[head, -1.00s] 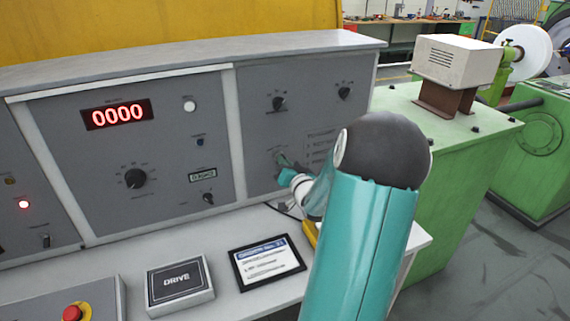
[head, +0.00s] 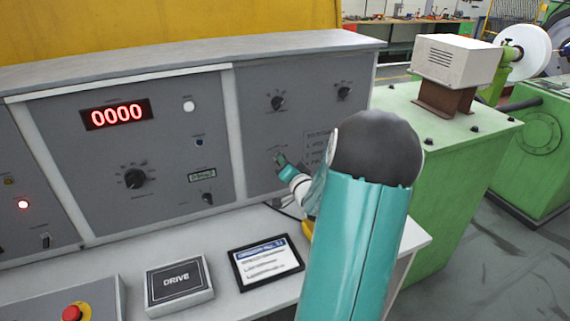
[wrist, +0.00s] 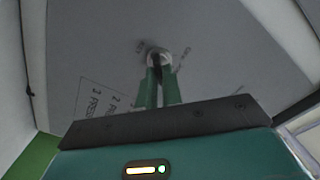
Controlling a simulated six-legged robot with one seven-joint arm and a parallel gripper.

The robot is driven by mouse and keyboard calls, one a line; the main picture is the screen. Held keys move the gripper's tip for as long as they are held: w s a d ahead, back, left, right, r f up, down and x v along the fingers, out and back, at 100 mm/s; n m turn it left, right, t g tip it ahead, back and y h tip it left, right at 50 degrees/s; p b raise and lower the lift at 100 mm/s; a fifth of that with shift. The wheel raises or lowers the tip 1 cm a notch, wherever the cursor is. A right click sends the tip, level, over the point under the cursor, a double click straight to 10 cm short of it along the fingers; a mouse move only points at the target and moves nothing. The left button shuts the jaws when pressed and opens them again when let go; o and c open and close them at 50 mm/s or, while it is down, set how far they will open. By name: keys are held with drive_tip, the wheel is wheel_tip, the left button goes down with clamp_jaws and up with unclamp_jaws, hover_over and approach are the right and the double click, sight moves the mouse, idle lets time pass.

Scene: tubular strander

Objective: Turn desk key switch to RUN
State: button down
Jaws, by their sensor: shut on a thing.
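The desk key switch (wrist: 157,54) is a small round fitting with a dark key on the grey right-hand panel of the control desk. My gripper (wrist: 159,75) has its two green fingers closed on the key, one on each side, in the wrist view. In the head view my gripper (head: 280,160) reaches the lower left part of that panel, and the fingers hide most of the switch. The markings around the switch are too small to read, so I cannot tell its position.
Two dark knobs (head: 278,102) sit above on the same panel, with printed text (head: 318,148) to the right. A DRIVE box (head: 180,286), a framed card (head: 266,261) and a red button (head: 72,313) are on the desktop. A green machine (head: 450,160) stands at right.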

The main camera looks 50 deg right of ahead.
drive_tip(key=c, duration=1.6)
unclamp_jaws()
drive_tip(key=shift+o, duration=0.2)
drive_tip(key=v, duration=1.4)
drive_tip(key=shift+w, duration=0.1)
drive_tip(key=w+a+r+n+g+y, duration=0.1)
drive_tip(key=w+a+r+n+g, duration=0.3)
drive_tip(key=a, duration=0.5)
drive_tip(key=w+a+r+n+g+y, duration=0.1)
drive_tip(key=w+a+n+y, duration=0.1)
drive_tip(key=w+a+n, duration=0.4)
drive_tip(key=s+a+r+n+g+y, duration=0.1)
drive_tip(key=s+a, duration=0.4)
drive_tip(key=a, duration=0.8)
drive_tip(key=s+a+r+n+g+y, duration=0.1)
drive_tip(key=s+a+n+g+y, duration=0.2)
drive_tip(key=a, duration=1)
drive_tip(key=shift+s+r+n+g+y, duration=0.35)
drive_tip(key=shift+s+n+y, duration=0.35)
drive_tip(key=shift+s+y, duration=0.5)
